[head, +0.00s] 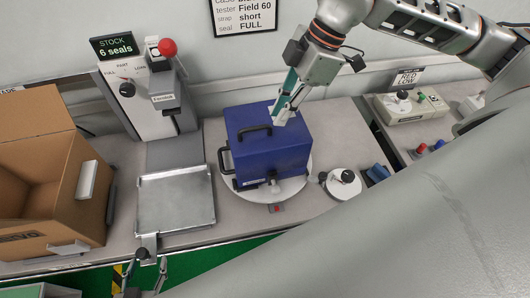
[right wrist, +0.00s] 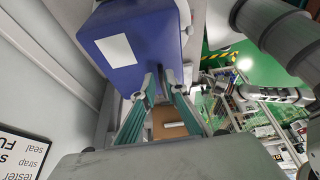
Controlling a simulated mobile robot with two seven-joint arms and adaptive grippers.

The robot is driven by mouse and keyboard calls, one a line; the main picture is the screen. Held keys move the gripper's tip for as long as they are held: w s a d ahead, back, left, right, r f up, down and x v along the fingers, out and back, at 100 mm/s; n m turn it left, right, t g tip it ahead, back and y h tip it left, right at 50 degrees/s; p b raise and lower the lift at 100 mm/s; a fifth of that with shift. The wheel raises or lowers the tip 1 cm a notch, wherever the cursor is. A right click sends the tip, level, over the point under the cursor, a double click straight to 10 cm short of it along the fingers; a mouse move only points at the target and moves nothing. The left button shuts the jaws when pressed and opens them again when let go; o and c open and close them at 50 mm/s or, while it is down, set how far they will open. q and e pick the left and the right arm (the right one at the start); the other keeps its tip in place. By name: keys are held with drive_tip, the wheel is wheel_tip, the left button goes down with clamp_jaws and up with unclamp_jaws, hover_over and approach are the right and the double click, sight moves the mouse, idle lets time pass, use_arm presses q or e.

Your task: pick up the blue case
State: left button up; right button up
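The blue case (head: 270,150) stands on a round white turntable (head: 262,194). It has a black handle (head: 254,130) on top and another on its left side. My right gripper (head: 280,117) points down at the back right part of the case's top, at or just above the surface. In the right wrist view its two teal fingers (right wrist: 160,77) have a gap between them, close to the edge of the blue case (right wrist: 133,45). I see nothing held between them. Whether the tips touch the case is unclear.
An open cardboard box (head: 35,185) stands at the left, with a metal tray (head: 175,200) between it and the turntable. A lever device with a red knob (head: 167,47) stands behind the tray. A small round white-topped device (head: 343,182) sits just right of the turntable.

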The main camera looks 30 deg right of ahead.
sight(269, 124)
drive_tip(key=a+f, duration=0.2)
drive_tip(key=f, duration=0.1)
drive_tip(key=shift+w+a+p, duration=0.15)
drive_tip(key=shift+p, duration=0.25)
drive_tip(key=shift+a+f, duration=0.1)
drive_tip(key=shift+f, duration=0.35)
clamp_jaws()
drive_tip(key=shift+w, duration=0.1)
drive_tip(key=shift+r, duration=0.15)
